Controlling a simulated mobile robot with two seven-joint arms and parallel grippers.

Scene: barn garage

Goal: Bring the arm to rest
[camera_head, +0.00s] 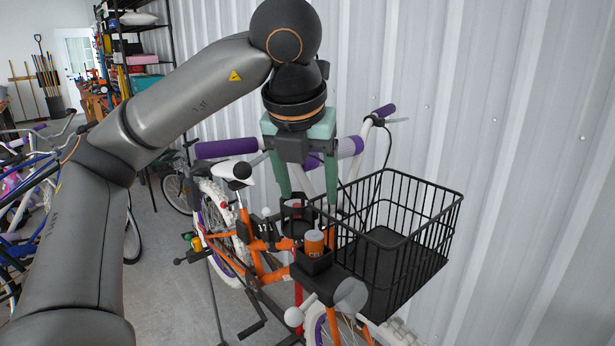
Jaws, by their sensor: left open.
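My left arm comes in from the left and bends down over an orange bicycle. My left gripper (305,205) has green fingers that point down and stand apart. They are over the black holders at the front of the bicycle (249,258). A dark cup-like holder (294,207) shows between the fingertips; I cannot tell whether they touch it. An orange can (314,243) stands in a second black holder (313,262) just below and to the right of the fingers. My right gripper is not in view.
A black wire basket (400,245) is mounted right of the gripper, close to the right finger. A purple-gripped handlebar (225,148) runs behind the gripper. A corrugated wall (500,120) stands behind. More bicycles (30,200) are at the left, with bare floor (165,290) between.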

